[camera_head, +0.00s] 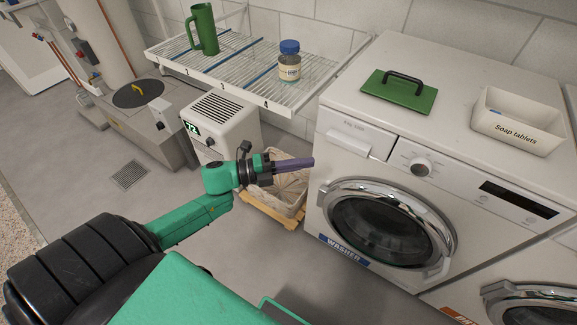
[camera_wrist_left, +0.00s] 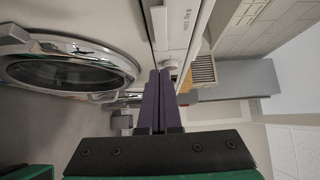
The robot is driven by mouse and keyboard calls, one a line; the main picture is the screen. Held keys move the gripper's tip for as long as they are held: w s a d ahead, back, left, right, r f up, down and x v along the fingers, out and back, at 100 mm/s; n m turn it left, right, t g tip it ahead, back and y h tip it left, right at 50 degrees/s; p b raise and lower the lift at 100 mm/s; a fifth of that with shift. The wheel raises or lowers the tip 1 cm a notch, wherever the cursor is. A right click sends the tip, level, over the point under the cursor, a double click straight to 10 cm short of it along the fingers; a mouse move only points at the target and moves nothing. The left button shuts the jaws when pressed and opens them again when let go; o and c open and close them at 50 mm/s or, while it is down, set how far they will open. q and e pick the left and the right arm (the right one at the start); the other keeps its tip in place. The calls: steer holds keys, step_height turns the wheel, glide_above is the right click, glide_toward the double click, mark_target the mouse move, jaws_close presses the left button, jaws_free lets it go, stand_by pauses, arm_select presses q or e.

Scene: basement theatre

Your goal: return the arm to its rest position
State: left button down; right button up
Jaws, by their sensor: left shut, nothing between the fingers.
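My left arm is green and black and reaches in from the left in the head view. Its gripper (camera_head: 312,162) has purple fingers that lie together, shut and empty. It is in the air in front of the washer (camera_head: 345,125), left of the round door. In the left wrist view the two shut fingers (camera_wrist_left: 160,78) point at the washer's front, with nothing between them. The washer door (camera_wrist_left: 70,72) is at the left of that view. My right gripper does not show.
A wire shelf (camera_head: 222,75) holds a green jug (camera_head: 203,30) and a blue-capped jar (camera_head: 289,62). A green lid (camera_head: 410,96) and a soap tablets box (camera_head: 515,118) are on the washer. A basket (camera_head: 290,200) stands below my gripper. Floor (camera_head: 85,195) is open at left.

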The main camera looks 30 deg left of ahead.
arm_select(q)
steer(key=s+a+f+n+t+y, duration=0.2)
steer(key=a+f+n+y, duration=0.85)
steer(key=f, duration=0.65)
steer(key=s+a+f+n+g+y, duration=0.1)
steer(key=s+a+f+n+g, duration=0.15)
steer(key=f, duration=0.45)
steer(key=s+a+f+n+g+y, duration=0.1)
steer(key=s+a+f+n, duration=0.1)
steer(key=s+f+n, duration=0.3)
steer(key=s+d+f+n+g+y, duration=0.1)
steer(key=s+d+f+n+g, duration=0.35)
steer(key=s+f, duration=0.65)
steer(key=s+d+f+n+g, duration=0.4)
steer(key=s+f, duration=0.4)
steer(key=s, duration=0.6)
step_height(320, 180, up, 12)
steer(key=m+p, duration=0.1)
steer(key=p, duration=1.1)
steer(key=shift+r+g+p, duration=0.15)
steer(key=shift+g+p, duration=0.15)
steer(key=shift+g, duration=0.1)
